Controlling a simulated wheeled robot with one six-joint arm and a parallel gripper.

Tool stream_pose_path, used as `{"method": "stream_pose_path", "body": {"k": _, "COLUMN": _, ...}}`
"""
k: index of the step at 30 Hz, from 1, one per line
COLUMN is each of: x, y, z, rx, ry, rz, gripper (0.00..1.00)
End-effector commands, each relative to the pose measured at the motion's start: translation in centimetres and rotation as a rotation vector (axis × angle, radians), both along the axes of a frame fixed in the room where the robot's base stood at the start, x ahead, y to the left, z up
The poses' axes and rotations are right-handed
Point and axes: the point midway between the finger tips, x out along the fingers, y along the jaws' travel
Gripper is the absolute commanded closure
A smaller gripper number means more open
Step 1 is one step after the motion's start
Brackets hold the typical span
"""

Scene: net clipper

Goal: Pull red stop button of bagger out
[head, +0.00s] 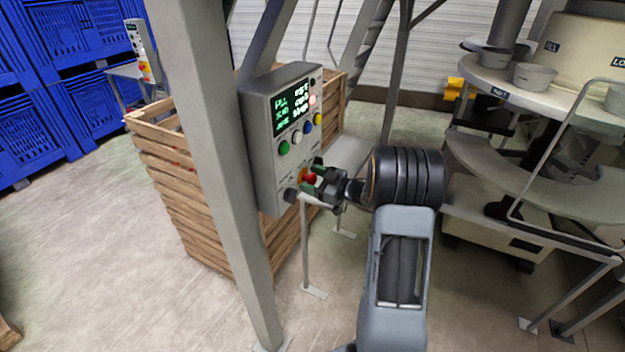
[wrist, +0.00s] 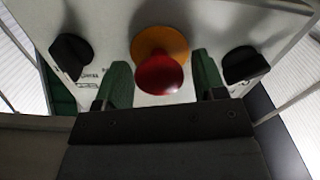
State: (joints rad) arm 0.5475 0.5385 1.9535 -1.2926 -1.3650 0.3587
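The red stop button (head: 310,178) sits low on the front of the grey control box (head: 262,150), on a yellow-orange ring. In the wrist view the red mushroom head (wrist: 160,75) shows in front of its orange base (wrist: 160,42). My gripper (head: 318,178) is at the button. In the wrist view its two green fingertips (wrist: 160,82) stand apart, one on each side of the red head, with a visible gap on both sides. The gripper is open and holds nothing.
Two black knobs flank the button, a left one (wrist: 70,56) and a right one (wrist: 245,65). Green, white, blue and yellow buttons and a lit display (head: 293,106) are above. A grey post (head: 215,150) stands left of the box, and a wooden crate (head: 185,200) is behind.

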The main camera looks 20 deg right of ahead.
Motion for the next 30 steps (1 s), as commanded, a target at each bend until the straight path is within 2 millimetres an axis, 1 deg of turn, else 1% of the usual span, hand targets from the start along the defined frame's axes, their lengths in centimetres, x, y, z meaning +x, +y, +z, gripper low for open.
{"method": "stream_pose_path", "body": {"k": 1, "x": 0.0, "y": 0.0, "z": 0.0, "rx": 0.000, "ry": 0.000, "rz": 0.000, "gripper": 0.41}}
{"method": "stream_pose_path", "body": {"k": 2, "x": 0.0, "y": 0.0, "z": 0.0, "rx": 0.000, "ry": 0.000, "rz": 0.000, "gripper": 0.44}}
{"method": "stream_pose_path", "body": {"k": 19, "x": 0.0, "y": 0.0, "z": 0.0, "rx": 0.000, "ry": 0.000, "rz": 0.000, "gripper": 0.98}}
{"method": "stream_pose_path", "body": {"k": 22, "x": -0.3, "y": -0.2, "z": -0.1, "rx": 0.000, "ry": 0.000, "rz": -0.001, "gripper": 0.98}}
{"method": "stream_pose_path", "body": {"k": 26, "x": -1.1, "y": -0.9, "z": -0.1, "rx": -0.001, "ry": -0.001, "rz": -0.001, "gripper": 0.98}}
{"method": "stream_pose_path", "body": {"k": 30, "x": -1.1, "y": -0.9, "z": 0.0, "rx": 0.000, "ry": 0.001, "rz": -0.001, "gripper": 0.98}}
